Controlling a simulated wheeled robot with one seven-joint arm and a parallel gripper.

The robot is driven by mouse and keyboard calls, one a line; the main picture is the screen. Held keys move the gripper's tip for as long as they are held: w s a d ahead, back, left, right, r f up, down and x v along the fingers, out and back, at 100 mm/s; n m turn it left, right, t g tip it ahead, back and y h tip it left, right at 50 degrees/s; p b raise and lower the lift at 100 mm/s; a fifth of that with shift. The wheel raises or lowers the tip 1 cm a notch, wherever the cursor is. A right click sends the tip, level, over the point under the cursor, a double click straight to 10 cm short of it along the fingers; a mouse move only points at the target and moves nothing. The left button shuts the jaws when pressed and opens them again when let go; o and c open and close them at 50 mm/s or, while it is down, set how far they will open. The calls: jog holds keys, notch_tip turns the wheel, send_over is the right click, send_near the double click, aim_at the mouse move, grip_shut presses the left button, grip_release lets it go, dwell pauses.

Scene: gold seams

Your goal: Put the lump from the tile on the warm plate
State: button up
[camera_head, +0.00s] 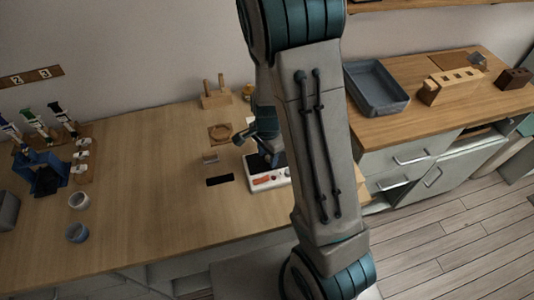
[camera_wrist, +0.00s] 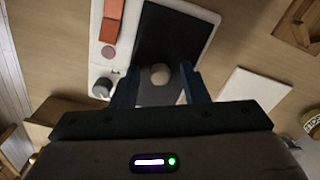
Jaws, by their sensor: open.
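The warm plate (camera_wrist: 172,36) is a white unit with a dark top, an orange panel and a knob in the wrist view. It also shows in the head view (camera_head: 257,184), partly behind my arm. A small pale round lump (camera_wrist: 160,74) appears to lie on the dark top, near its lower edge in the wrist view. My gripper (camera_wrist: 160,82) is open around it, with a gap on each side. In the head view my gripper (camera_head: 272,158) is low over the unit and hides the lump. A bare white tile (camera_wrist: 250,88) lies to the right in the wrist view.
A wooden ring holder (camera_head: 220,133) and a dark flat rectangle (camera_head: 220,180) lie left of the unit. A peg stand (camera_head: 216,98) is behind. Cups (camera_head: 78,200) and a blue holder (camera_head: 45,178) stand far left. A grey tray (camera_head: 376,88) sits on the right counter.

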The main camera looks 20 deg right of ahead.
aim_at(268, 158)
notch_tip(268, 158, up, 12)
jog(key=s+r+n+t, duration=0.3)
jog(key=s+r+n, duration=0.8)
jog(key=s+n, duration=0.2)
jog(key=shift+s+d+n, duration=0.2)
jog(key=shift+s+n, duration=0.2)
jog(key=shift+s, duration=0.35)
